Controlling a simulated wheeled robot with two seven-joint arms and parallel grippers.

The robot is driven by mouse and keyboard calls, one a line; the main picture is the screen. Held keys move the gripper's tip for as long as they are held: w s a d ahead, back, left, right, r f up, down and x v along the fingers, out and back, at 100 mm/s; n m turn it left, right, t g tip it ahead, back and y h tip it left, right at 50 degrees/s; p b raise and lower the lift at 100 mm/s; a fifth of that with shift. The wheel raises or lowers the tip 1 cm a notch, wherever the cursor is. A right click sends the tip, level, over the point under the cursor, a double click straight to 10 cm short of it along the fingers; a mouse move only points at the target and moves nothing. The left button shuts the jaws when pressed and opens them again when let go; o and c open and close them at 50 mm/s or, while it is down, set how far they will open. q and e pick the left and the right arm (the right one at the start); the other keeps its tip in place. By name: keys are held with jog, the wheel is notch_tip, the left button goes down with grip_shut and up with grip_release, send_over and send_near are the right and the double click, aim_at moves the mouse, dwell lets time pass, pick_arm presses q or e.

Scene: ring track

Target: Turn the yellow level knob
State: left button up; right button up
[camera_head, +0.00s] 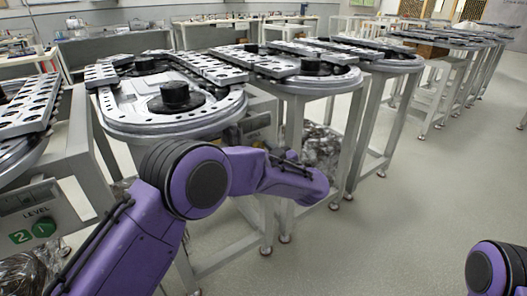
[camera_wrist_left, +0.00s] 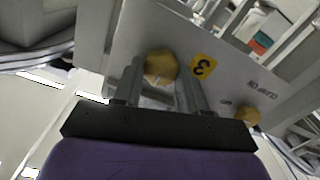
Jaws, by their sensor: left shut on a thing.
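A second yellow knob (camera_wrist_left: 247,115) sits further right on the same panel, near small lettering that I cannot read surely. In the head view my left arm (camera_head: 255,172) reaches toward the middle table, and its fingers and the held knob are hidden. Only part of my right arm (camera_head: 497,270) shows.
A ring-track table (camera_head: 225,112) with a black hub (camera_head: 175,96) stands ahead, with more track tables behind. At left, another panel has green labels (camera_head: 43,228) under the word LEVEL. The floor (camera_head: 390,220) at right is clear.

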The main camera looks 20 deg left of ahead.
pick_arm(q)
jog(key=shift+f+n+b, duration=0.15)
jog(key=shift+n+b, duration=1.75)
jog(key=shift+n, duration=3.95)
jog(key=shift+f+n+b, duration=0.1)
jog(key=shift+n+b, duration=1.8)
jog(key=shift+n, duration=3.95)
jog(key=o, duration=1.1)
jog(key=shift+d+r, duration=0.1)
jog(key=shift+c, duration=0.2)
